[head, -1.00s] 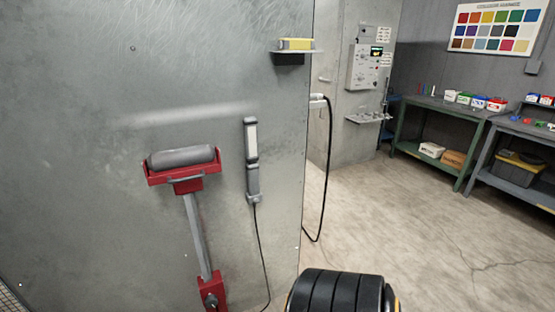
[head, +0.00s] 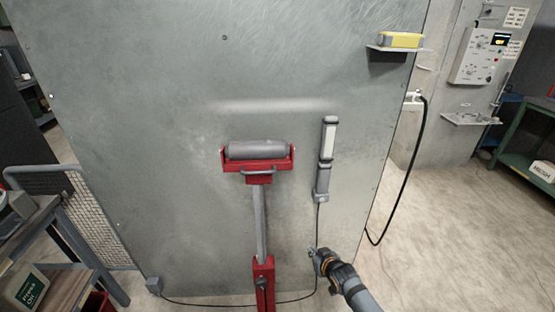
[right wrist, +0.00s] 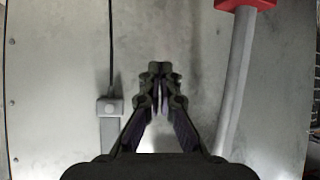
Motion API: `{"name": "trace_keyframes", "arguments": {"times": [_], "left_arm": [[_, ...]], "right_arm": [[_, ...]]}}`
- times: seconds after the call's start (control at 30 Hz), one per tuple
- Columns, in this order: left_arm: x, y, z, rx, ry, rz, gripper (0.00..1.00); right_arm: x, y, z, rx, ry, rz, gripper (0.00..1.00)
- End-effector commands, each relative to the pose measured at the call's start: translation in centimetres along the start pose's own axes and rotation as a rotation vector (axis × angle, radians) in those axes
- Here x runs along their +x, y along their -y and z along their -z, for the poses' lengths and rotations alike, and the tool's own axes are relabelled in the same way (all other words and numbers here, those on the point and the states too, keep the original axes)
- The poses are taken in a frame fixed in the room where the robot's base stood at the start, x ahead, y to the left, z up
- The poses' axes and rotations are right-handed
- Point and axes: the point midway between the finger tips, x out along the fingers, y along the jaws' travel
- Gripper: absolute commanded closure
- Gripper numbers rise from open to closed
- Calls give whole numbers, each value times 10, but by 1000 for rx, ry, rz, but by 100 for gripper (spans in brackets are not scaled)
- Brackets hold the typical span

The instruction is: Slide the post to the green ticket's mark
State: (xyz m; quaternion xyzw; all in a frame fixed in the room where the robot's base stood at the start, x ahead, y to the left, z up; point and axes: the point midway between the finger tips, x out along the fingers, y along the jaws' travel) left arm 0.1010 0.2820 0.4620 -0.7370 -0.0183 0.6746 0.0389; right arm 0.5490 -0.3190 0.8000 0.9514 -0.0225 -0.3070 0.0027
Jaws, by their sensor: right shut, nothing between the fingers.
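The post (head: 260,225) is a grey upright bar on a stand in front of the metal booth wall. Its top carries a red cradle (head: 257,164) with a grey roller (head: 257,149); its foot runs into a red sleeve (head: 264,280) with a dark knob. My right gripper (head: 312,252) is to the right of the post, below the lamp, apart from both. In the right wrist view its fingertips (right wrist: 158,75) are together and empty, with the post (right wrist: 237,75) to their right. No green ticket or mark can be made out. My left gripper is not in view.
A grey lamp (head: 326,158) hangs on the wall with its cord running down. A yellow block (head: 401,40) sits on a small shelf at upper right. A table stands at left, beside a mesh panel (head: 95,215).

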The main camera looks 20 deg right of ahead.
Motion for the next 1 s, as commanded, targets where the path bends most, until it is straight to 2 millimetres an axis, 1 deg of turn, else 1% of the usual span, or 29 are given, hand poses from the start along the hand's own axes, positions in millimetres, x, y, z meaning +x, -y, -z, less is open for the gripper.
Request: {"name": "trace_keyframes", "arguments": {"times": [0.03, 0.07, 0.1, 0.17, 0.2, 0.3, 0.4, 0.43, 0.5, 0.6, 0.67, 0.77, 1.0], "left_arm": [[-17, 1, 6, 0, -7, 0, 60], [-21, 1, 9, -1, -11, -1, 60], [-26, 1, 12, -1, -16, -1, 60], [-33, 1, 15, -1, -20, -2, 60], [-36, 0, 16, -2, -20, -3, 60], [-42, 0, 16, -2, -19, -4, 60], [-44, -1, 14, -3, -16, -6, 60], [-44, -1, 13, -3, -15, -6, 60], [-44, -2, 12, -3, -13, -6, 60], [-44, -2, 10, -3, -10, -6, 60], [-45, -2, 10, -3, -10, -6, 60], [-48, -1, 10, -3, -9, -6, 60], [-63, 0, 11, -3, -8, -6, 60]], "right_arm": [[-27, 9, 78, -8, -100, 27, 100], [-42, 16, 114, -9, -151, 46, 100], [-64, 25, 158, -14, -217, 70, 100], [-98, 40, 211, -24, -301, 107, 100], [-119, 49, 240, -31, -348, 129, 100], [-164, 68, 288, -47, -436, 176, 100], [-189, 79, 310, -58, -481, 203, 100], [-193, 80, 314, -59, -489, 207, 100], [-197, 82, 316, -61, -496, 212, 100], [-195, 82, 317, -59, -497, 212, 100], [-192, 82, 320, -57, -497, 210, 100], [-181, 85, 327, -52, -498, 211, 100], [-138, 97, 352, -54, -496, 212, 100]]}}
